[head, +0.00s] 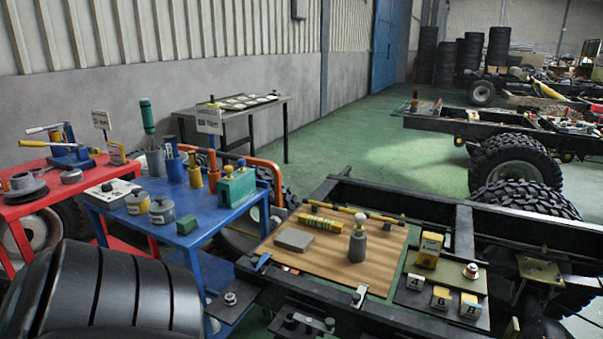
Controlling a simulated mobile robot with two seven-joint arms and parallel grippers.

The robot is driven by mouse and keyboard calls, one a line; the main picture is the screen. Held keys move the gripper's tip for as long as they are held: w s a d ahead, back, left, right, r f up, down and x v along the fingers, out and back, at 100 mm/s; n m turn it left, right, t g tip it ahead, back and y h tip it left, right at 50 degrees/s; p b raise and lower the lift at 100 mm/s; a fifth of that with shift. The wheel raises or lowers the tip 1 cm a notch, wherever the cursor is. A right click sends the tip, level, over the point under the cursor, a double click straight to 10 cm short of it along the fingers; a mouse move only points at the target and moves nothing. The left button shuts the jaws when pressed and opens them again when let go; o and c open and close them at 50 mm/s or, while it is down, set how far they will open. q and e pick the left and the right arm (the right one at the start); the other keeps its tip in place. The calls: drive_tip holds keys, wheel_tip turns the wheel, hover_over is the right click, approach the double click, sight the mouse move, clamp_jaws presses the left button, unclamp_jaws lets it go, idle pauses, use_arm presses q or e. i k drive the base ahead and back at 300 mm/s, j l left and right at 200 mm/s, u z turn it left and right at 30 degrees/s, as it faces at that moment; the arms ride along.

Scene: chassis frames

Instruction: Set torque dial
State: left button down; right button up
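No part labelled as a torque dial can be made out. A light grey box (113,193) with small dark controls on top sits on the blue cart; it is too small to read. A long yellow-and-black bar tool (352,212) lies along the back of the wooden board (335,272) on the chassis frame. A grey cylinder with a pale knob (357,243) stands upright on the board. Cards marked 4 (414,282), 6 (440,297) and 8 (470,306) sit on a dark plate at the right. Neither of my grippers is in view.
A blue cart (205,240) with cans and tools and a red cart (50,197) stand left. A yellow block (321,223) and grey slab (294,240) lie on the board. Black ribbed rounded shapes (120,295) fill the lower left. Green floor (340,150) behind is clear.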

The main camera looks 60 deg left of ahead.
sight(107, 187)
drive_tip(key=u, duration=3.05)
drive_tip(key=i+j, duration=0.15)
drive_tip(key=i, duration=0.3)
drive_tip(key=i+j+u, duration=0.1)
drive_tip(key=i, duration=0.35)
drive_tip(key=i+j, duration=0.2)
drive_tip(key=i, duration=0.3)
